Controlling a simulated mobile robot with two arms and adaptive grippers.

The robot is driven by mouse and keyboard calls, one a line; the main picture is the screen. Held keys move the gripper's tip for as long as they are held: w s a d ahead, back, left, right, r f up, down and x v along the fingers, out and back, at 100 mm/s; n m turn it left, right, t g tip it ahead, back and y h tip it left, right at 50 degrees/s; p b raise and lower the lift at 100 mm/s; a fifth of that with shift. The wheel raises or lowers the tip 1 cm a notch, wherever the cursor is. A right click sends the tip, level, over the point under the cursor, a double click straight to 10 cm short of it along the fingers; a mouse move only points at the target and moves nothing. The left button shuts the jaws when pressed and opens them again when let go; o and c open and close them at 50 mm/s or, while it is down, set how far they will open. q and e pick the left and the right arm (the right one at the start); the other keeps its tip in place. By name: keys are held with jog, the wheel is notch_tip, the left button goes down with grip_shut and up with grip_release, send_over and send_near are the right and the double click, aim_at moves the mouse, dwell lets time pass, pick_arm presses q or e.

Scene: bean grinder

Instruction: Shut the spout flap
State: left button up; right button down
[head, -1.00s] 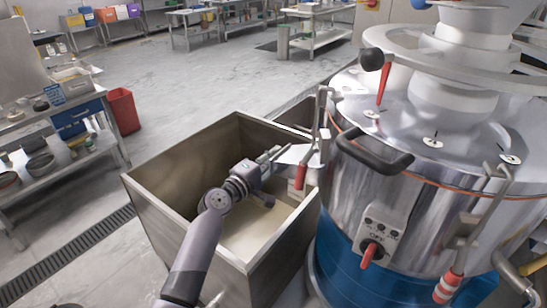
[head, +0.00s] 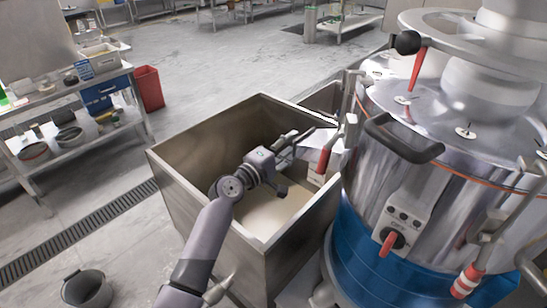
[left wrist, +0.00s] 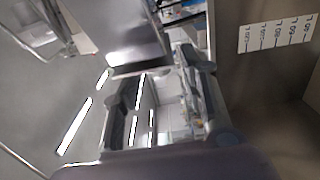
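The grinder (head: 400,180) is a polished steel drum with a blue base, at the right. Its spout flap (head: 322,138) appears as a pale shiny plate sticking out from the drum's left side over a steel bin. My left gripper (head: 298,143) is above the bin, close to the flap's left edge; I cannot tell whether they touch. In the left wrist view its two fingers (left wrist: 158,68) are apart, with a shiny metal surface beyond them and nothing clearly held. My right gripper is out of view.
The square steel bin (head: 205,195) stands under the spout, with pale material inside. A red-handled latch (head: 318,178) hangs by the spout. A black handle (head: 403,138) juts from the drum. A dark bucket (head: 87,288) stands at lower left; open floor lies beyond the bin.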

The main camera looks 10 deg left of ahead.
pick_arm(q)
jog(key=v, duration=0.9)
